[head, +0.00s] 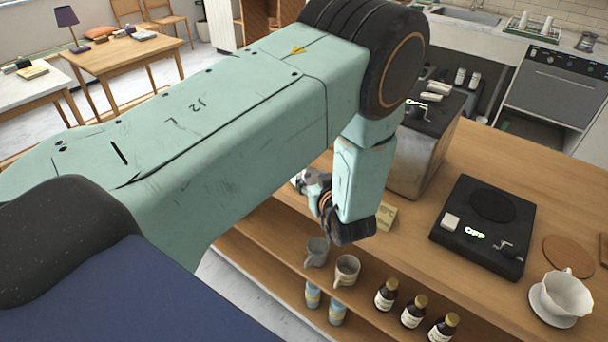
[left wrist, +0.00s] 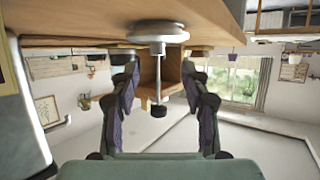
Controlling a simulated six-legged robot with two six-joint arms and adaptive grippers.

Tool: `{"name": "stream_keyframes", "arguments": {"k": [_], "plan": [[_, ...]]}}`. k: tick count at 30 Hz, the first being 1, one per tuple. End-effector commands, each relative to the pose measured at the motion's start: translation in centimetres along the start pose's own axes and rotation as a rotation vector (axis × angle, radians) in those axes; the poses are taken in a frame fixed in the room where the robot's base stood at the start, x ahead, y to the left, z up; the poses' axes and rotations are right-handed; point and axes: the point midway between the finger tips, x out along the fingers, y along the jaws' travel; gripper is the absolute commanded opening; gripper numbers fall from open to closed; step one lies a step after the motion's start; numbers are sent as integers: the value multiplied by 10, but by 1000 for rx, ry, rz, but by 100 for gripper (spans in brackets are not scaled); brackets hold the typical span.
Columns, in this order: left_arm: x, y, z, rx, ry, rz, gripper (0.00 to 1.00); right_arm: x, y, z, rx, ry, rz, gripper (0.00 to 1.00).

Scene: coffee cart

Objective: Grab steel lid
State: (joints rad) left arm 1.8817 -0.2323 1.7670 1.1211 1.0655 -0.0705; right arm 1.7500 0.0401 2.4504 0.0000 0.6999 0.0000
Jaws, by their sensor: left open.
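In the left wrist view the picture is upside down, with the wooden counter at the top. The steel lid (left wrist: 158,33) is a round pale disc at the counter there, with a thin rod and a black knob pointing down in the picture. My left gripper (left wrist: 165,82) is open, with one finger on each side of the rod and knob in the picture; I see no contact. In the head view my left gripper (head: 314,190) is at the counter's left edge, partly hidden by my arm. I cannot make out the lid clearly there. My right gripper is not in view.
A grinder-like metal box (head: 416,158) stands just right of my left wrist. A black scale (head: 484,225) and a white dripper cup (head: 561,298) are farther right. Mugs (head: 346,270) and brown bottles (head: 413,311) stand on the shelf below the counter.

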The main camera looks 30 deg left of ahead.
Motion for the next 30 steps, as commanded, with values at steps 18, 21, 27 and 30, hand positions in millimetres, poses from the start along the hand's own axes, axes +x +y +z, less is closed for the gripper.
{"name": "stream_keyframes", "arguments": {"k": [18,21,27,30], "plan": [[63,0,-5,0,2,0,46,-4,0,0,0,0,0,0],[63,0,-5,0,2,0,46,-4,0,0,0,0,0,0],[64,0,-5,0,2,0,33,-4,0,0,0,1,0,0],[64,0,-5,0,2,0,24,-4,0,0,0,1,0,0]]}}
